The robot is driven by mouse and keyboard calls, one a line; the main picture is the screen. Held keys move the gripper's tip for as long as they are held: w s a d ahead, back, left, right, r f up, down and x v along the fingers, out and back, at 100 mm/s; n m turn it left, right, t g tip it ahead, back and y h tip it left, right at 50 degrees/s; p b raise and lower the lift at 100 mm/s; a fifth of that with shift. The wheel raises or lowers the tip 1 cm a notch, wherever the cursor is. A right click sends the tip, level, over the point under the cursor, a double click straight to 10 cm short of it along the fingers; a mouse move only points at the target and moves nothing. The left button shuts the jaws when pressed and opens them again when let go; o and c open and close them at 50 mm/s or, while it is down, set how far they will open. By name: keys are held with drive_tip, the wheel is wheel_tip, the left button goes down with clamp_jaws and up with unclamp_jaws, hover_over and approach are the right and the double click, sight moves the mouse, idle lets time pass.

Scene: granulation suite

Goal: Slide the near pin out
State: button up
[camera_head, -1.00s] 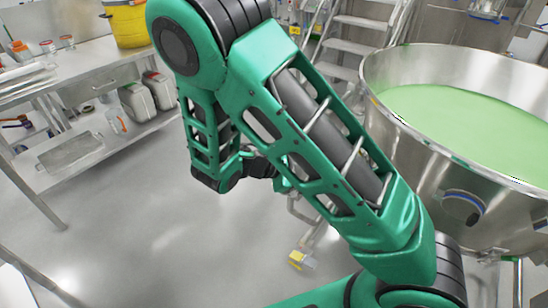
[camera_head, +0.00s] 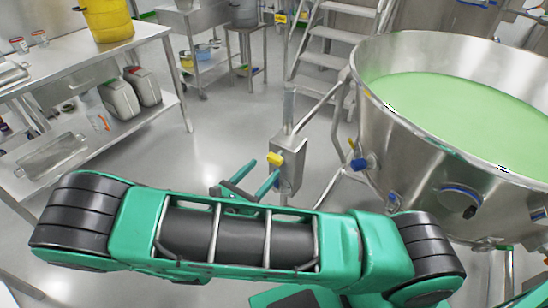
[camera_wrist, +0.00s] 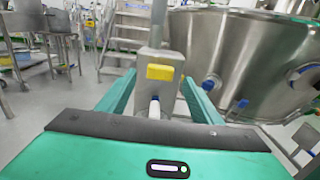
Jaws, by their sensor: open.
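A steel bracket box on an upright post (camera_head: 288,166) stands beside the big bowl. A yellow block (camera_head: 275,158) is on its near face. In the wrist view the same yellow block (camera_wrist: 160,72) sits at the box's upper part. My gripper (camera_head: 266,168) is open and faces the box, one green finger on each side of the peg in the wrist view (camera_wrist: 158,80). Contact cannot be told.
A large steel bowl (camera_head: 400,130) of green material stands to the right, with blue-ringed ports. Steps (camera_head: 335,60) rise behind the post. A shelved bench (camera_head: 150,40) with containers is at left. The grey floor (camera_head: 215,130) between is clear.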

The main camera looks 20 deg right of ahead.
sight(272, 160)
drive_tip(key=x, duration=0.8)
drive_tip(key=shift+a, duration=0.1)
